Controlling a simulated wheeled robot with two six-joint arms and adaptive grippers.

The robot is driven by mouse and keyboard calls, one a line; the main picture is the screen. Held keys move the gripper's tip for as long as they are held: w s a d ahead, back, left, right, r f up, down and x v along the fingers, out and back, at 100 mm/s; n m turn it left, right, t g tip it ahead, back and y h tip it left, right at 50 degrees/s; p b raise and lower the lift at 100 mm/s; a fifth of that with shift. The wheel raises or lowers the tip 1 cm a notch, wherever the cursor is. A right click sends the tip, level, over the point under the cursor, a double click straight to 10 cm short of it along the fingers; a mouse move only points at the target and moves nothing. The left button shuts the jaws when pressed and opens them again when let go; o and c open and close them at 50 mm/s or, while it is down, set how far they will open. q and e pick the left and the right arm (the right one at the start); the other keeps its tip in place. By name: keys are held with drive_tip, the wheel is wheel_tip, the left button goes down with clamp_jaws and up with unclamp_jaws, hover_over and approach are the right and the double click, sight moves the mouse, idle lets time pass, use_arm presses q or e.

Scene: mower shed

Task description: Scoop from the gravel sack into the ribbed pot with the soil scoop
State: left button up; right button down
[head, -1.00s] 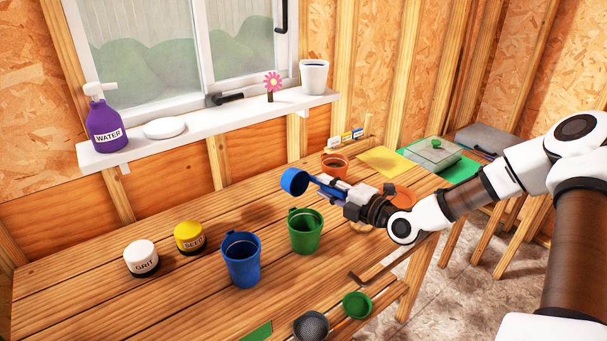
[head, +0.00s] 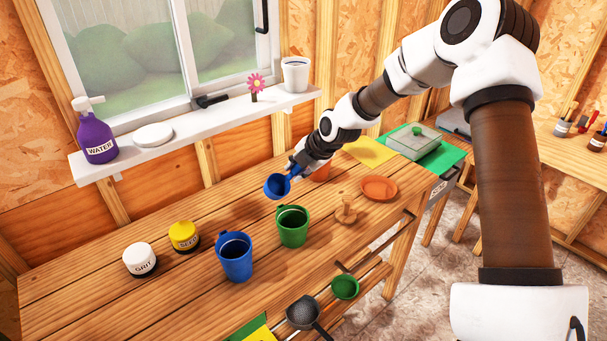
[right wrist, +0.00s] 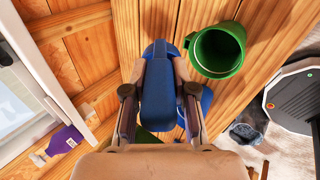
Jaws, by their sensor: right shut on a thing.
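My right gripper (head: 297,168) is shut on a blue scoop (head: 277,186), held above the bench just behind and left of a green bucket (head: 293,227). The scoop also fills the middle of the right wrist view (right wrist: 157,90), between the fingers. In the head view its round bowl looks empty. I cannot make out a gravel sack in either view. My left gripper is not in view.
A blue bucket (head: 235,257), white GRIT jar (head: 140,260) and yellow jar (head: 184,236) stand left on the bench. An orange saucer (head: 379,188) and wooden tool (head: 346,211) lie right. Bare planks lie between.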

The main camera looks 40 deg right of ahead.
drive_tip(key=w+r+g+p, duration=0.1)
drive_tip(key=p, duration=0.1)
drive_tip(key=shift+a+p, duration=0.15)
drive_tip(key=shift+p, duration=0.2)
drive_tip(key=w+g+p, duration=0.1)
drive_tip(key=p, duration=0.1)
drive_tip(key=w+g+h+p, duration=0.1)
drive_tip(key=g+p, duration=0.1)
drive_tip(key=f+g+p, duration=0.1)
drive_tip(key=g+p, duration=0.1)
drive_tip(key=shift+w+a+f, duration=0.1)
drive_tip(key=shift+w+a, duration=0.2)
drive_tip(key=shift+w, duration=0.1)
drive_tip(key=shift+w+g+h+p, duration=0.15)
drive_tip(key=shift+g+h+p, duration=0.15)
drive_tip(key=shift+g+p, duration=0.2)
wheel_tip(320, 180, up, 2)
drive_tip(key=shift+w+r+p, duration=0.1)
drive_tip(key=shift+r+p, duration=0.05)
drive_tip(key=shift+p, duration=0.45)
drive_tip(key=shift+s+r, duration=0.3)
drive_tip(key=shift+r, duration=0.35)
drive_tip(key=shift+w+f, duration=0.15)
drive_tip(key=shift+w, duration=0.1)
drive_tip(key=shift+s, duration=0.15)
